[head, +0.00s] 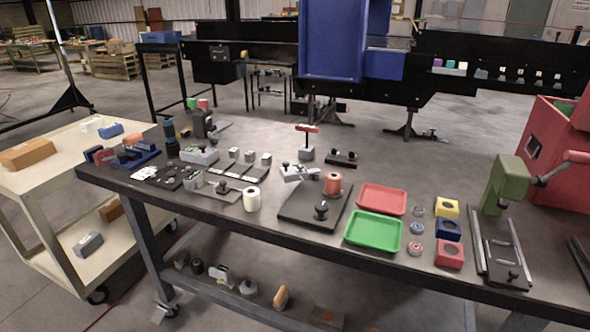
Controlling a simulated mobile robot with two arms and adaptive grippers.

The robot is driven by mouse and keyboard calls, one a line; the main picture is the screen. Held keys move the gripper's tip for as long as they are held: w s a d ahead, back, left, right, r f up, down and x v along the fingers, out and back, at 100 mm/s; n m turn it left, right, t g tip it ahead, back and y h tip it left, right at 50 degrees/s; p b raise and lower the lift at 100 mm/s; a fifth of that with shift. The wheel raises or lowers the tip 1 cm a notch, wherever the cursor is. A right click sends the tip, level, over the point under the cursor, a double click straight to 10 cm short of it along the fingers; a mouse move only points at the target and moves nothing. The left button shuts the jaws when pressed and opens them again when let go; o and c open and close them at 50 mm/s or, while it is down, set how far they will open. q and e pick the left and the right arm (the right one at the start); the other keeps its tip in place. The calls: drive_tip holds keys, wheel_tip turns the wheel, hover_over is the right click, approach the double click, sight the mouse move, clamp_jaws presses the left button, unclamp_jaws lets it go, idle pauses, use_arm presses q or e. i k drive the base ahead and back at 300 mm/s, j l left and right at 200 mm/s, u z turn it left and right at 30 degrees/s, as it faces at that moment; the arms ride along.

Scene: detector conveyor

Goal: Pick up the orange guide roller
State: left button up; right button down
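An orange-red cylinder (333,184) with a hole in its top stands upright on a dark base plate (290,212) in the middle of the table; it looks like the orange guide roller. A grey clamp-like fixture (298,173) sits beside it on the left, and a black knob (321,210) is in front of it. A similar white roller (252,199) stands upright to the left of the plate. Neither of my grippers is in view.
On the dark table (375,258), a red tray (382,199) and a green tray (373,230) lie right of the plate. Coloured blocks (448,229) and a green press (507,184) stand farther right. A cream cart (40,205) is at the left. The conveyor (450,85) runs behind.

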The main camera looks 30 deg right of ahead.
sight(334, 179)
drive_tip(key=z, duration=1.45)
